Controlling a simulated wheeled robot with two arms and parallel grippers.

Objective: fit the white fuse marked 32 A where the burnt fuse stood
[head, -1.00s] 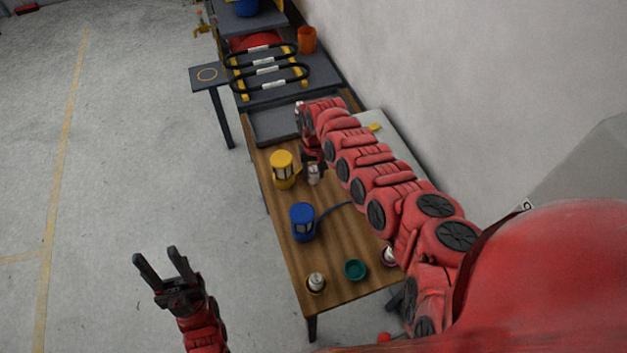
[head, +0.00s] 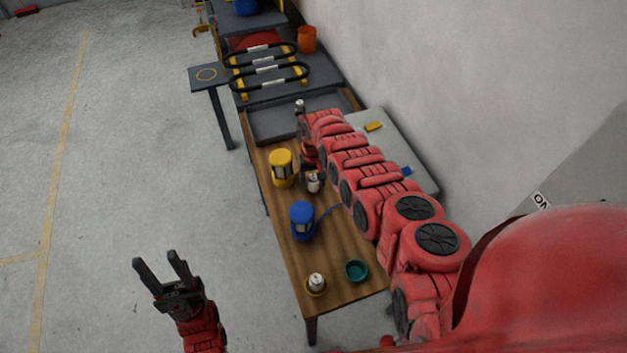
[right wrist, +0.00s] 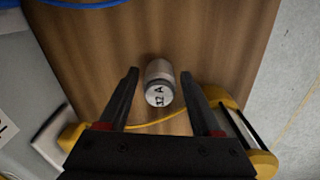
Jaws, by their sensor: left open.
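The white fuse marked 32 A (right wrist: 159,84) stands on the wooden table in the right wrist view, its lettered end facing the camera. It also shows in the head view (head: 314,183), beside the yellow lantern. My right gripper (right wrist: 160,74) is open, with one finger on each side of this fuse and a visible gap to each. In the head view my right arm partly hides that gripper. My left gripper (head: 161,264) is open and empty over the floor, left of the table. I cannot tell which place held the burnt fuse.
The yellow lantern (head: 281,168) and blue lantern (head: 301,221) stand close by. A pale panel (head: 408,150) lies along the wall.

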